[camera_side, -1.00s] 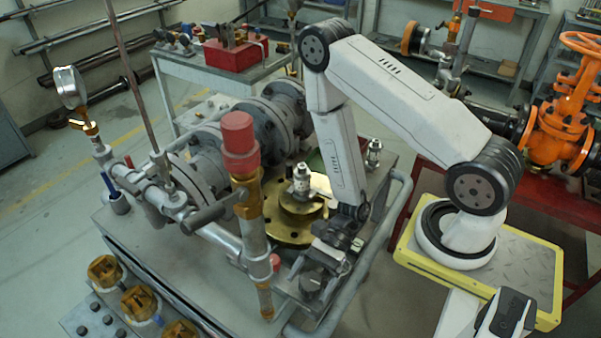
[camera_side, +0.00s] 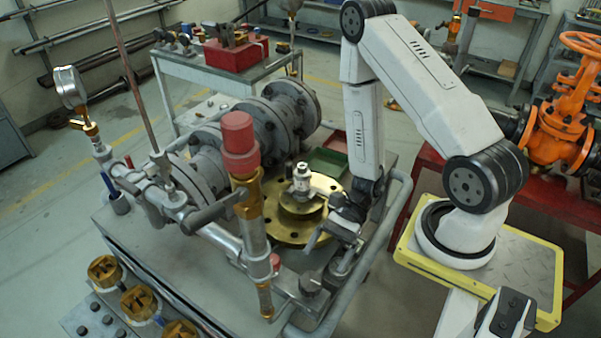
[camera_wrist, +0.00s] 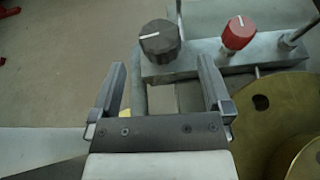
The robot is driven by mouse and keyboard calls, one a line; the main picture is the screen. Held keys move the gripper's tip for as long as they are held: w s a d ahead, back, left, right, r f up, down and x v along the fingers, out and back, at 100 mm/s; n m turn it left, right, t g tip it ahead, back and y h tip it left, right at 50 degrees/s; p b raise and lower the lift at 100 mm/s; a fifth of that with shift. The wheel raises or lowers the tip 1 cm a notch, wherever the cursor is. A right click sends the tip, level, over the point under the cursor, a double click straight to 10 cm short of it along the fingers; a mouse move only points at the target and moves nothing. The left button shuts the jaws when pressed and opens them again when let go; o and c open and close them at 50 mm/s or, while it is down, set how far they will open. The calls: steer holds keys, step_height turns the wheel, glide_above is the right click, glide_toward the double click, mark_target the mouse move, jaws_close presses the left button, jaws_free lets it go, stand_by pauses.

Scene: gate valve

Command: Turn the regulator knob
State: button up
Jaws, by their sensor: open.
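A dark grey round knob (camera_wrist: 161,41) with a white mark on its top sits on a metal block in the wrist view. It also shows in the side view (camera_side: 310,282), near the bench's front edge. A red knob (camera_wrist: 239,33) with a white mark is on the same block, to the right. Which of them is the regulator knob is not labelled. My gripper (camera_wrist: 162,64) is open and empty in the wrist view, its fingers spread wide. The dark knob appears beyond the fingertips, between their lines, apart from them. In the side view, my gripper (camera_side: 326,246) is above and behind the dark knob.
A brass flange (camera_side: 290,228) stands close behind my gripper and at the right in the wrist view. A red-capped upright pipe (camera_side: 240,150) rises left of the knobs. A grey rail (camera_side: 392,215) borders the bench's right side.

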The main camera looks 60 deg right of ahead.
steer(key=shift+d+r, duration=0.25)
steer(key=shift+d, duration=0.35)
steer(key=w+d+r+n+t+h, duration=0.1)
steer(key=w+r+n+h, duration=0.3)
steer(key=n, duration=0.5)
steer(key=w+d+r+n+t+h, duration=0.1)
steer(key=w+d+r+n+h, duration=0.3)
steer(key=r+n+h, duration=0.5)
steer(key=shift+d+r+h, duration=0.2)
steer(key=shift+r+h, duration=0.1)
steer(key=shift+r, duration=0.05)
steer(key=shift+c, duration=0.2)
stand_by(1.8)
